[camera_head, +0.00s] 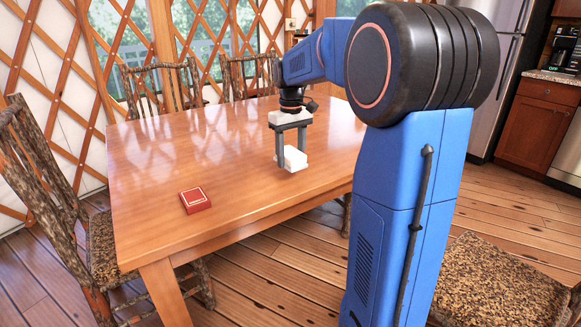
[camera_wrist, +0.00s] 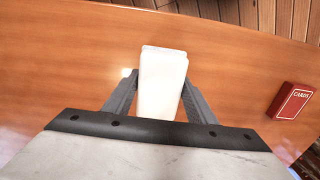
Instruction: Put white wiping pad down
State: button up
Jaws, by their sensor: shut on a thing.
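The white wiping pad (camera_head: 294,158) is between the two grey fingers of my gripper (camera_head: 291,150), over the right part of the wooden table (camera_head: 150,165). In the wrist view the white pad (camera_wrist: 162,80) stands out beyond the fingers, and my gripper (camera_wrist: 158,92) is shut on it from both sides. The pad is at or very near the tabletop; I cannot tell whether it touches.
A red card box (camera_head: 195,200) lies on the table to the left of the pad; it also shows at the right in the wrist view (camera_wrist: 291,101). Rustic chairs (camera_head: 45,185) stand around the table. The tabletop between box and pad is clear.

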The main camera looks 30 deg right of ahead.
aim_at(291, 176)
jog(key=shift+f, duration=1.95)
jog(key=shift+f, duration=0.3)
jog(key=o, duration=1.1)
jog(key=shift+s, duration=0.1)
jog(key=shift+f, duration=0.15)
